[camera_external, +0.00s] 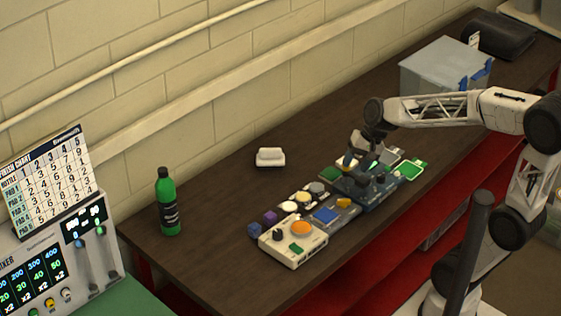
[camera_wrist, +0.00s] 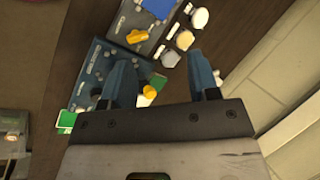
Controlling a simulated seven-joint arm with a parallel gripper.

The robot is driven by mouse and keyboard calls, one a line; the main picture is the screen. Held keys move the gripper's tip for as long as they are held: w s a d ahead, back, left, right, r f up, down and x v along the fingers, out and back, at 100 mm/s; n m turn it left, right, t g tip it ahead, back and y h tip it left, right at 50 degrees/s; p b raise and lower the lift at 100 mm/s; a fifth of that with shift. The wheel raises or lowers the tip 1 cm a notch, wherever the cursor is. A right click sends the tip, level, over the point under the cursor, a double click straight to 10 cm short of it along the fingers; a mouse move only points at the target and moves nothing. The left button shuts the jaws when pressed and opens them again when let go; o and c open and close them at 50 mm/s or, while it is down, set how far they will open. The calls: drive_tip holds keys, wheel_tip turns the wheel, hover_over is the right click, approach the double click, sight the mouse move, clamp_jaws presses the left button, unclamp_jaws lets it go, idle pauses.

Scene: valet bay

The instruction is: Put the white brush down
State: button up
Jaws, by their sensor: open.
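A white, block-like object that looks like the white brush (camera_external: 270,158) rests on the dark bench near the wall, left of the middle in the external view. It stands apart from the other items and does not show in the wrist view. My gripper (camera_external: 367,150) is well to its right, above the dark blue console. In the wrist view my gripper (camera_wrist: 160,72) has its two blue fingers spread, with nothing held between them.
Below my gripper are the dark blue console (camera_external: 365,187), green pads (camera_external: 411,170) and several round pads. A cream console (camera_external: 292,246) and green bottle (camera_external: 167,203) stand farther left. A grey bin (camera_external: 430,68) is behind. The bench (camera_external: 225,185) around the white object is clear.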

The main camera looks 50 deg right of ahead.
drive_tip(key=s+d+n+h, duration=0.3)
drive_tip(key=s+n, duration=0.4)
drive_tip(key=s, duration=0.6)
drive_tip(key=shift+s+r+n+h, duration=0.15)
drive_tip(key=shift+r+n+h, duration=0.25)
drive_tip(key=shift+h, duration=0.4)
